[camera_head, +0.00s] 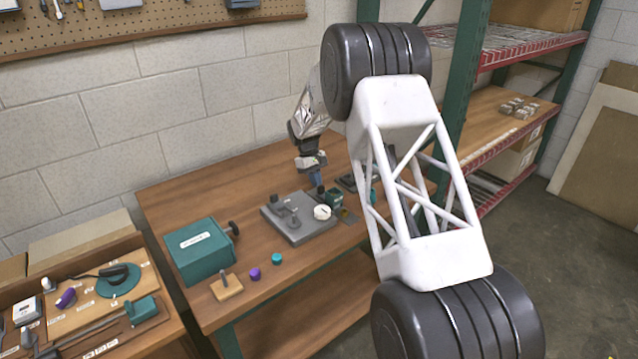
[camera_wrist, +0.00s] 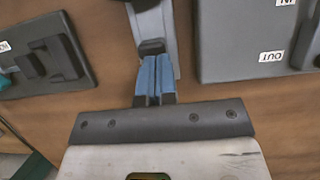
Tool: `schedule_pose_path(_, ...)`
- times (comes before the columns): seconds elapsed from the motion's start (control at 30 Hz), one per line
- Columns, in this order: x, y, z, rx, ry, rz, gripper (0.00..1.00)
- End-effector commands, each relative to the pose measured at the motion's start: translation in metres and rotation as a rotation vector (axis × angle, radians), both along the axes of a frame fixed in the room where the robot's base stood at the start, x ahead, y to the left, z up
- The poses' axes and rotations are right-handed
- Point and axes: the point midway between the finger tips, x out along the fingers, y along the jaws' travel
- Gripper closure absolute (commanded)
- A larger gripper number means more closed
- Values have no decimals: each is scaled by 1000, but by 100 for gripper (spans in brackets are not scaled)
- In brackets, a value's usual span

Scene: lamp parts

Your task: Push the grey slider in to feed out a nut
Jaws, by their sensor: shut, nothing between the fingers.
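My gripper (camera_head: 316,179) is low over the back of the wooden table, beside a small dark green block (camera_head: 334,197) that looks like the feeder. In the wrist view my gripper's blue fingers (camera_wrist: 153,78) are shut together and hold nothing. A long grey part (camera_wrist: 153,22) with a dark end block (camera_wrist: 151,47) lies right at the fingers. It may be the grey slider, but I cannot tell for sure, nor whether the fingers touch it. No nut can be made out.
A grey plate (camera_head: 309,231) carrying dark blocks stands left of my gripper; its OUT label (camera_wrist: 271,57) shows in the wrist view. A dark plate (camera_wrist: 72,82) lies on the other side. A teal box (camera_head: 205,252) stands farther left.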

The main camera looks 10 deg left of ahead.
Motion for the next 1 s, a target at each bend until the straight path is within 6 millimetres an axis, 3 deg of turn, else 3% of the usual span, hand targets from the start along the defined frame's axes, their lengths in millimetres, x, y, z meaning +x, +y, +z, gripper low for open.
schedule_pose_path(0.13,14,14,-3,0,2,1,100)
schedule_pose_path(0.5,30,30,60,1,-2,-1,100)
schedule_pose_path(0.7,37,36,82,0,-1,-1,100)
schedule_pose_path(1.0,39,39,93,0,0,-1,100)
